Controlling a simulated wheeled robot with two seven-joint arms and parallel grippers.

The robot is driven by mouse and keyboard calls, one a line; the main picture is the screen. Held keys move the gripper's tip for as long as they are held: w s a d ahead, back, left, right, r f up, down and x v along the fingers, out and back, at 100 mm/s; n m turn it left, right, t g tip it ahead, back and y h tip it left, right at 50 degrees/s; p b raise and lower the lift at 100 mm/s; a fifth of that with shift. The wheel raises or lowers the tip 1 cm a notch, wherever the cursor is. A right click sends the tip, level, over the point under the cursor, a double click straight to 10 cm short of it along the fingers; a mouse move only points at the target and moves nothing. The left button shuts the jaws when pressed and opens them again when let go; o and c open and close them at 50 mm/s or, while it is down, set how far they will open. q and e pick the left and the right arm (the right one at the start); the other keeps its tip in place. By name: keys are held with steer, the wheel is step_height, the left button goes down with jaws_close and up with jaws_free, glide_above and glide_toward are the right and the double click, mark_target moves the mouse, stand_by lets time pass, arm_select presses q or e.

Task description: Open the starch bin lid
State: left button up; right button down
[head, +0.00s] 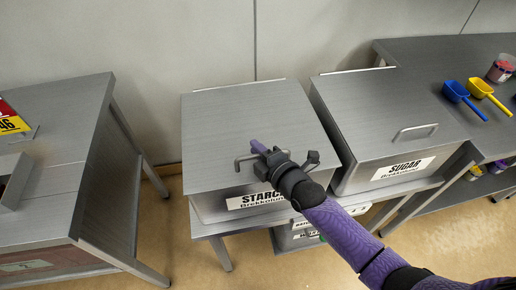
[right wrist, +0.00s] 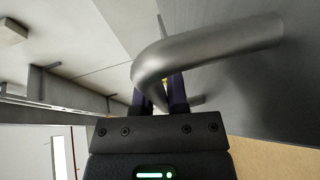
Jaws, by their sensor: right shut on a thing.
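The starch bin (head: 205,208) is a grey metal box with a "STARCH" label, partly hidden behind my right gripper. Its flat grey lid (head: 235,115) lies down on the bin and looks closed. The lid's bar handle (head: 238,165) is near the front edge, and it shows large in the right wrist view (right wrist: 205,52). My right gripper (head: 258,147) is at this handle, shut on it. Its dark purple fingers (right wrist: 160,95) are partly hidden behind the bar in the right wrist view. My left gripper is not in view.
The closed sugar bin (head: 395,175) stands close on the right. A table (head: 440,60) beyond it holds a blue scoop (head: 456,91), a yellow scoop (head: 481,88) and a tub (head: 501,69). Another grey table (head: 65,130) stands left, across a floor gap. The wall (head: 130,35) is behind.

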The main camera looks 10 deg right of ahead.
steer(key=shift+r, duration=0.15)
steer(key=w+r+g+p, duration=0.2)
steer(key=w+r+p, duration=0.2)
steer(key=r+p, duration=0.2)
steer(key=w+r+m+g+h+p, duration=0.1)
steer(key=w+r+g+p, duration=0.2)
steer(key=r, duration=0.7)
steer(key=shift+w+r+p, duration=0.35)
steer(key=shift+w+p, duration=0.25)
steer(key=shift+p, duration=0.8)
steer(key=c, duration=0.7)
jaws_free()
steer(key=shift+f, duration=0.1)
steer(key=shift+o, duration=0.2)
